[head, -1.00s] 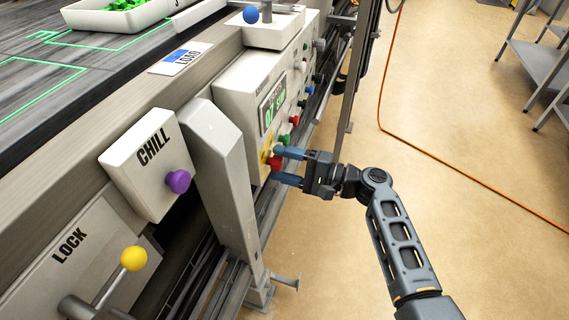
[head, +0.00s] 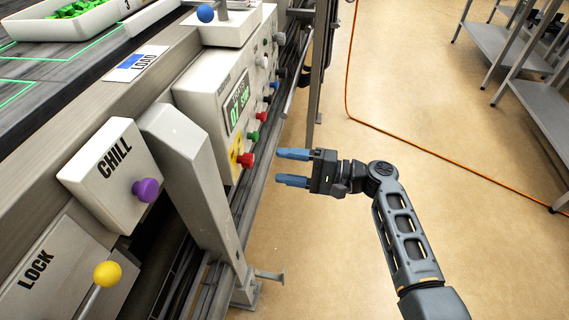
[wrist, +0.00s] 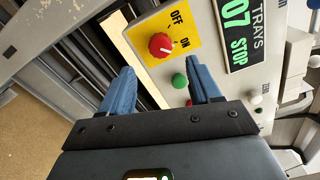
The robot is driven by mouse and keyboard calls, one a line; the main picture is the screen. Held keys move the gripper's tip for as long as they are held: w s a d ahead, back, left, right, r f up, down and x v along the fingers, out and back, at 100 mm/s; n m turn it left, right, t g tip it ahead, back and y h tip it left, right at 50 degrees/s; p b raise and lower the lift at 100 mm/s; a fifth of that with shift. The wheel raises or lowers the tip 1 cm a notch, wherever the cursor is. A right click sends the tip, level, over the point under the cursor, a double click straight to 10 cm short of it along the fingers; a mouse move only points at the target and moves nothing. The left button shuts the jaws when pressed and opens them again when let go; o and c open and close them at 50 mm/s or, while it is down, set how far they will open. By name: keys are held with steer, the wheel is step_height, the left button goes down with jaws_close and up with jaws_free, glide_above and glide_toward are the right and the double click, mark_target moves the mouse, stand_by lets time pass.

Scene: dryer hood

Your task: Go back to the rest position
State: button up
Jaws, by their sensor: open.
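My gripper (head: 292,167) is open and empty, its two blue fingers pointing left toward the control panel (head: 212,92). In the head view it hangs over the floor, apart from the panel, to the right of the red knob (head: 246,160). In the wrist view the red knob (wrist: 161,45) sits on a yellow plate marked OFF and ON, beyond and between the fingers. A green button (wrist: 180,80) is beside it, and the display (wrist: 250,25) reads TRAYS 07 STOP.
A CHILL box with a purple knob (head: 146,190) and a LOCK lever with a yellow ball (head: 107,273) are at the left. A slanted grey post (head: 195,180) stands before the panel. Metal shelves (head: 520,85) stand at the far right. An orange cable (head: 440,155) crosses the otherwise open floor.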

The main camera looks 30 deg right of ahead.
steer(key=s+f+g+h+p, duration=0.15)
steer(key=s+f+h, duration=0.3)
steer(key=s, duration=0.45)
steer(key=s+f+t+h+p, duration=0.1)
steer(key=s+f+h+p, duration=0.1)
steer(key=s+f+h, duration=0.5)
steer(key=s+d+r+n+h+p, duration=0.1)
steer(key=s+r+n+p, duration=0.35)
steer(key=s, duration=0.95)
steer(key=s+r+n+t+h+p, duration=0.1)
steer(key=s+r, duration=0.5)
steer(key=r, duration=0.7)
steer(key=s+a+r+n+t, duration=0.1)
steer(key=s+r+n+t, duration=0.2)
steer(key=r, duration=1.1)
steer(key=s+n, duration=0.2)
steer(key=s, duration=0.1)
steer(key=shift+a+r+h+p, duration=0.15)
steer(key=shift+h+p, duration=0.2)
